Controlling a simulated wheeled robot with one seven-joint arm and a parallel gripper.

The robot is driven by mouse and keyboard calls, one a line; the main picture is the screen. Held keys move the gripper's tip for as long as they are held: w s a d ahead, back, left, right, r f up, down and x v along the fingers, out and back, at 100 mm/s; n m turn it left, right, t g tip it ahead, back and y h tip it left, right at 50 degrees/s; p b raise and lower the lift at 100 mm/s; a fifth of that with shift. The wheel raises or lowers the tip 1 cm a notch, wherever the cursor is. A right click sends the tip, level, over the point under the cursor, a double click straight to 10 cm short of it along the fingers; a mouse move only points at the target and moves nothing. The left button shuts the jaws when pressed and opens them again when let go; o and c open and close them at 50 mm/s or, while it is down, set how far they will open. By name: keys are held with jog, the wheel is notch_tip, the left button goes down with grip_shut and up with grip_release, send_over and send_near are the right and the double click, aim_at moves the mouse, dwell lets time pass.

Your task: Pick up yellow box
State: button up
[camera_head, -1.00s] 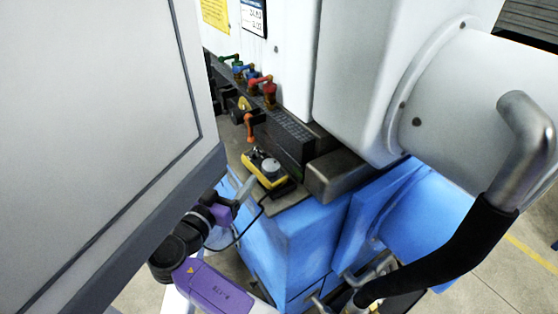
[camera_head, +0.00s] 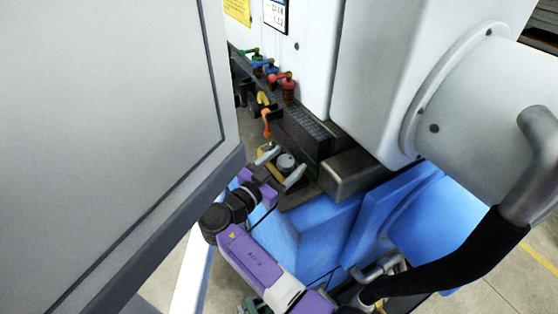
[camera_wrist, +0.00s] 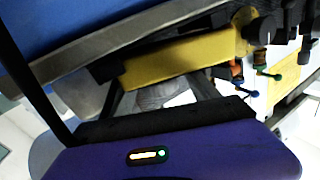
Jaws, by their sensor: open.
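The yellow box (camera_head: 264,151) sits on the machine's ledge in the head view, with a grey round knob on top. My gripper (camera_head: 281,166) partly covers it. My gripper is open, with one finger on each side of the knob in this view. I cannot tell whether the fingers touch the box. In the wrist view the yellow side of the box (camera_wrist: 185,57) stretches across the upper middle, just beyond my gripper (camera_wrist: 163,92). The knob shows between the fingers there.
A large grey panel (camera_head: 110,120) stands close on the left of my arm. Coloured levers (camera_head: 285,80) line the ledge behind the box. A dark metal block (camera_head: 352,175) is to the right, and a black-gripped handle (camera_head: 450,262) is at the front right.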

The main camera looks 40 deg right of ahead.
jog(key=shift+d, duration=0.15)
grip_shut()
jog(key=shift+r, duration=0.1)
dwell(0.3)
